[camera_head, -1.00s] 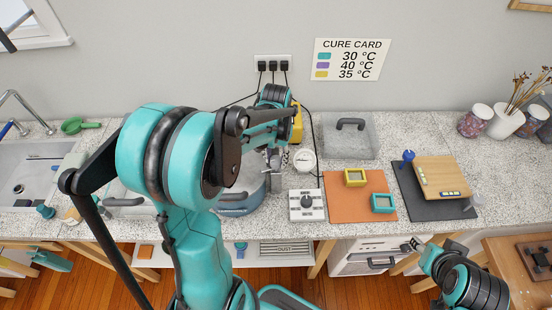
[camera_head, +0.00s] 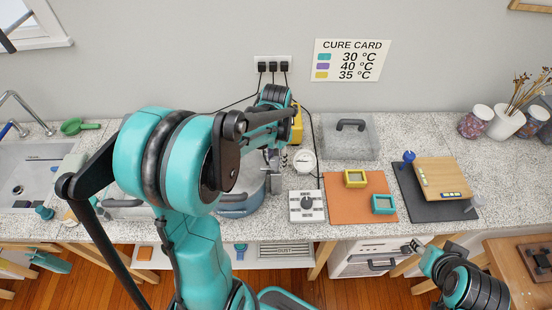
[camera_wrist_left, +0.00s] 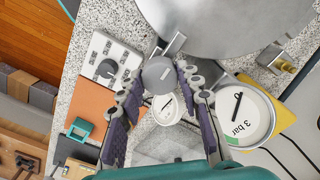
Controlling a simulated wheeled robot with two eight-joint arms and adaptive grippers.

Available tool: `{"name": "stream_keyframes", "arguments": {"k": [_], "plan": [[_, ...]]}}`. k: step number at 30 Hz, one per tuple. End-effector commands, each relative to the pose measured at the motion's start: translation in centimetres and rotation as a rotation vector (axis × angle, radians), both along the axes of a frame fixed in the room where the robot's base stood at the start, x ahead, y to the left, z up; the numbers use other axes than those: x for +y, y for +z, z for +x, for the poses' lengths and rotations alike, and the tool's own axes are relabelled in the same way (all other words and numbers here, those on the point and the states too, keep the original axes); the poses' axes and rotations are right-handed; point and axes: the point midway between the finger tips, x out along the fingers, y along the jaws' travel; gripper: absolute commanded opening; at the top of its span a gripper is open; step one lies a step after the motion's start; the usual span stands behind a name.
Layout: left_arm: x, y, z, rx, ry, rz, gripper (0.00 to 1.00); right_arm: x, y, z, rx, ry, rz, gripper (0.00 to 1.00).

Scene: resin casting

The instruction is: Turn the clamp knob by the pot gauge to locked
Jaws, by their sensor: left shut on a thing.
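The grey round clamp knob (camera_wrist_left: 159,76) sits beside the metal pot (camera_wrist_left: 225,22) in the left wrist view, a light line across its face. My left gripper (camera_wrist_left: 162,82) is shut on it, one purple-padded finger on each side. The white gauge (camera_wrist_left: 246,113), marked 3 bar with a green patch, is right of the fingers there. In the head view my left gripper (camera_head: 274,163) is at the right side of the pot (camera_head: 240,205), and the arm hides much of the pot and the knob. My right gripper (camera_head: 413,246) is low at the right, away from the counter objects; its jaws are too small to read.
A switch box (camera_head: 307,207) and a white dial (camera_head: 304,161) stand right of the pot. An orange mat (camera_head: 350,207) holds yellow and teal frames. A yellow unit (camera_head: 297,124) with cables and a clear-lidded box (camera_head: 347,142) stand behind.

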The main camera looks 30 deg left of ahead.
Motion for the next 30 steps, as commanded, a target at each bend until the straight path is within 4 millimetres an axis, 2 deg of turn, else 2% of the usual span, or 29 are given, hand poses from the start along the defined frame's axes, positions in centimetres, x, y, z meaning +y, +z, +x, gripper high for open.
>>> {"name": "stream_keyframes", "arguments": {"k": [3, 4, 6, 15, 19, 23, 30], "plan": [[0.0, 0.1, 0.1, -0.001, -0.001, 0.001, 0.06, 0.0, 0.0, 0.0, 0.0, 0.0, 0.0, 0.4], [0.0, 0.1, 0.1, -0.001, -0.001, 0.001, 0.37, 0.0, 0.0, 0.0, 0.0, 0.0, 0.0, 0.4], [0.0, 0.1, 0.1, -0.001, 0.0, 0.001, 0.56, 0.0, 0.0, 0.0, 0.0, 0.0, 0.0, 0.4], [0.0, 0.1, 0.0, 0.0, 0.0, 0.0, 0.56, 0.0, 0.0, 0.0, 0.0, 0.0, 0.0, 0.4], [0.0, 1.0, 0.0, 0.0, 0.0, 0.0, 0.56, 0.0, 0.0, 0.0, 0.0, 0.0, 0.0, 0.4], [0.0, 3.3, 0.0, 0.0, 0.0, 0.0, 0.56, 0.0, 0.0, 0.0, 0.0, 0.0, 0.0, 0.4], [0.0, 8.6, 0.0, 0.0, 0.0, 0.001, 0.56, 0.0, 0.0, 0.0, 0.0, 0.0, 0.0, 0.4]]}}
